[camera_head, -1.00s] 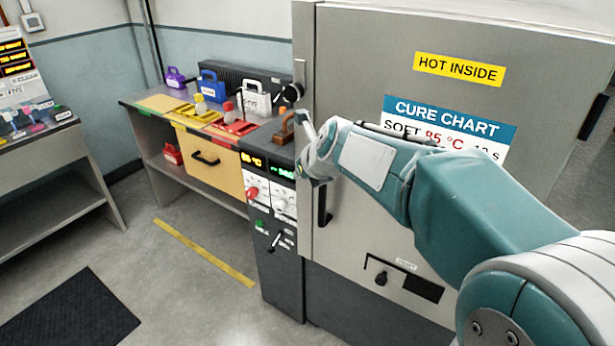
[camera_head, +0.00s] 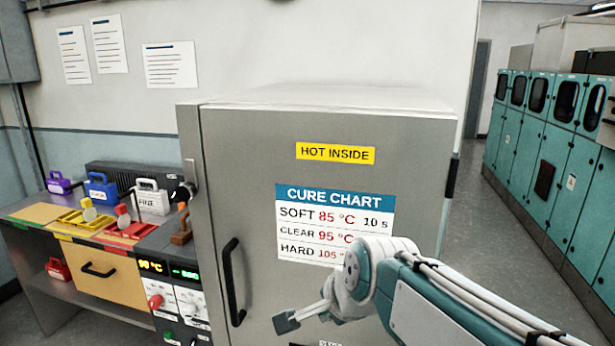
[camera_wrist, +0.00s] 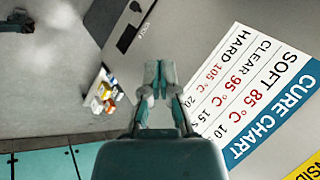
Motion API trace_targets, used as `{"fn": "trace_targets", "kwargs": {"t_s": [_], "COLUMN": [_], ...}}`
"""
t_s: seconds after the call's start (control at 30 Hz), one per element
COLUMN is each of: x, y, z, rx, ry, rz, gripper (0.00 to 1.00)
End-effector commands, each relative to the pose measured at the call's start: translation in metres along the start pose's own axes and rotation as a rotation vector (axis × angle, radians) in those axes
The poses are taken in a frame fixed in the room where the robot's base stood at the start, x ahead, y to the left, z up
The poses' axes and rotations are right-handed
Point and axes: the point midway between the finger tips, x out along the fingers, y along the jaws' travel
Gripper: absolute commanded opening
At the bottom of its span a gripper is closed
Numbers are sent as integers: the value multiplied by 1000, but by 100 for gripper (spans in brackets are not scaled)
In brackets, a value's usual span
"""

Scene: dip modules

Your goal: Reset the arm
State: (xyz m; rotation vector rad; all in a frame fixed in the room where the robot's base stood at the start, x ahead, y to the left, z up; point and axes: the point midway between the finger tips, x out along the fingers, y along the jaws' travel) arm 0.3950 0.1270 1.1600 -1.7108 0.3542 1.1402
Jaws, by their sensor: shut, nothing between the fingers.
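My arm reaches in from the lower right in the head view, in front of the grey curing cabinet (camera_head: 240,140). My gripper (camera_head: 287,322) hangs low, left of the white wrist joint, in front of the cabinet door and right of its black handle (camera_head: 233,282). In the wrist view my gripper (camera_wrist: 158,70) is shut with nothing between its fingers. The cure chart (camera_head: 335,196) is on the door; my wrist covers its lower right part. It also shows in the wrist view (camera_wrist: 245,108). The cabinet door is closed.
A control panel (camera_head: 178,298) with a lit display stands left of the door. A bench (camera_head: 40,262) at the left holds purple, blue and white modules and coloured trays. Teal lockers (camera_head: 550,150) line the right, with open floor (camera_head: 490,220) before them.

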Motion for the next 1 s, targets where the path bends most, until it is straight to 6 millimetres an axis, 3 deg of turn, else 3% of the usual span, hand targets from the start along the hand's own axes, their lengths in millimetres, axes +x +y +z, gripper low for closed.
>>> {"fn": "trace_targets", "kwargs": {"t_s": [0.2,0.5,0.67,1.0], "x": [-34,-59,-62,-62], "y": [74,167,187,188], "z": [-21,-30,-30,-30], "rx": [-421,-941,-1059,-1071], "ry": [75,99,89,86], "rz": [82,239,279,282], "gripper": [0,0,0,0]}}
